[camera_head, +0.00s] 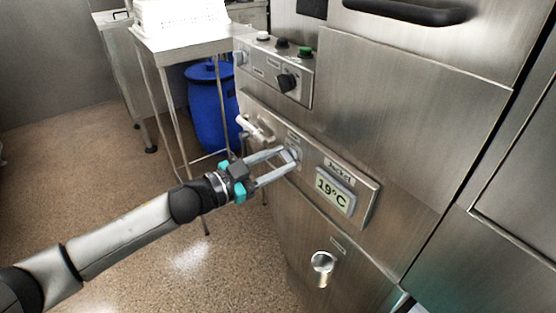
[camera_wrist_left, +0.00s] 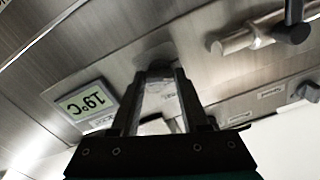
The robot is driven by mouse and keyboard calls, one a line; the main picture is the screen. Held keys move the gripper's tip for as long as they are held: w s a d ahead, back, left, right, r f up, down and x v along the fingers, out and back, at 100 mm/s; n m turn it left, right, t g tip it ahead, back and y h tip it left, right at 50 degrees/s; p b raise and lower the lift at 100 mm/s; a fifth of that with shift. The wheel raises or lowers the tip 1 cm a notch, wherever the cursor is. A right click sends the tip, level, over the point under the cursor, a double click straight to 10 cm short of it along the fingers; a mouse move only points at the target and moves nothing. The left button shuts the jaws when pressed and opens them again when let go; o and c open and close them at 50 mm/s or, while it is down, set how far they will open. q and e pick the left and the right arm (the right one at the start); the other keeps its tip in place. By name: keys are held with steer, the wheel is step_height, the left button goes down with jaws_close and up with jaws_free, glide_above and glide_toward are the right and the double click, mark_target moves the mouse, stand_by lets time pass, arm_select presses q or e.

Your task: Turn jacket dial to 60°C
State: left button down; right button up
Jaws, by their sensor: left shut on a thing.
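The jacket panel (camera_head: 364,190) is a steel plate on the machine front. Its display (camera_head: 335,192) reads 19°C under a label "Jacket"; it also shows upside down in the left wrist view (camera_wrist_left: 84,105). The jacket dial (camera_head: 295,155) is a round grey knob left of the display. My left gripper (camera_head: 291,160) reaches it from the left, with its fingers on either side of the dial and shut on it. In the left wrist view the fingers (camera_wrist_left: 160,78) end at the dial (camera_wrist_left: 155,54), whose pointer is hidden. My right gripper is not in view.
A valve handle (camera_head: 254,130) sticks out left of the dial. An upper panel (camera_head: 277,68) carries buttons and a black knob. A metal spout (camera_head: 322,263) juts out below. A blue barrel (camera_head: 209,110) stands beneath a steel table holding a white perforated basket (camera_head: 181,16).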

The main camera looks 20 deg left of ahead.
arm_select(q)
steer(key=shift+m, duration=0.4)
steer(key=shift+p, duration=0.3)
steer(key=m+p, duration=0.1)
steer(key=m, duration=0.1)
steer(key=shift+m, duration=0.4)
steer(key=m, duration=0.3)
steer(key=shift+m+p, duration=0.3)
steer(key=shift+p, duration=0.1)
steer(key=m, duration=0.2)
steer(key=shift+m, duration=0.3)
steer(key=m, duration=0.3)
steer(key=shift+f+m, duration=0.1)
steer(key=shift+m, duration=0.2)
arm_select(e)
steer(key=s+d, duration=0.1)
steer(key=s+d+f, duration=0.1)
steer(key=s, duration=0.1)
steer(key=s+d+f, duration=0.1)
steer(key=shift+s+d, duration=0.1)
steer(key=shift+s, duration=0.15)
arm_select(q)
steer(key=shift+m, duration=0.3)
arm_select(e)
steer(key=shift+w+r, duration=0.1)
